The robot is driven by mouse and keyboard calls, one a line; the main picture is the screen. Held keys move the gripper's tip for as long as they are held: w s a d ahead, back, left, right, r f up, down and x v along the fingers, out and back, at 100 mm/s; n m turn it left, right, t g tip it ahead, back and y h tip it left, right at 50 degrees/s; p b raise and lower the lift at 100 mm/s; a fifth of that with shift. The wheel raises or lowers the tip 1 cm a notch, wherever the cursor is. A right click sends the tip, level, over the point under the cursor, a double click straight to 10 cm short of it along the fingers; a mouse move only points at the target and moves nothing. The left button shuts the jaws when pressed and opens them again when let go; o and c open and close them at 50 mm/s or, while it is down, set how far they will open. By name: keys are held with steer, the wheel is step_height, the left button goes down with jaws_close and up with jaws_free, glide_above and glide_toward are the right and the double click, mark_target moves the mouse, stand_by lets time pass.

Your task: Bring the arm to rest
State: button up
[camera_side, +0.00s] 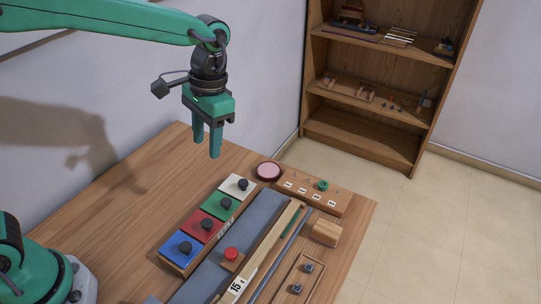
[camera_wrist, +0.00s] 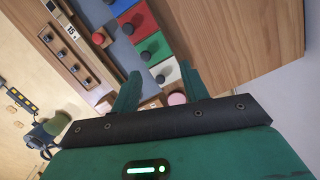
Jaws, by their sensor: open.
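My gripper (camera_side: 205,138) hangs in the air above the back part of the wooden table (camera_side: 135,205), its two green fingers pointing down, apart and empty. It is left of and above the row of piano keys. The keys are white (camera_side: 237,187), green (camera_side: 221,206), red (camera_side: 199,229) and blue (camera_side: 181,249), each with a dark knob. In the wrist view the open fingers (camera_wrist: 160,85) frame the white key (camera_wrist: 165,72), with the green key (camera_wrist: 153,50) and red key (camera_wrist: 138,21) beyond. No finger touches a key in either view.
A pink round pad (camera_side: 268,171) and a wooden block with a green ring (camera_side: 323,185) lie near the back edge. A red button (camera_side: 231,254), a small wooden block (camera_side: 326,232) and a tray (camera_side: 292,279) lie to the right. A bookshelf (camera_side: 375,90) stands behind. The table's left side is clear.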

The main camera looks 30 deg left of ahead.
steer(key=s+a+r+n+t, duration=0.1)
steer(key=s+a+r+t, duration=0.1)
steer(key=s+a, duration=0.4)
steer(key=s+a+r+n+t, duration=0.2)
steer(key=s+a+r+t, duration=0.1)
steer(key=s+a+t, duration=0.2)
steer(key=shift+s+a+h, duration=0.3)
steer(key=shift+s+a, duration=0.9)
steer(key=shift+s, duration=0.95)
steer(key=shift+r, duration=0.1)
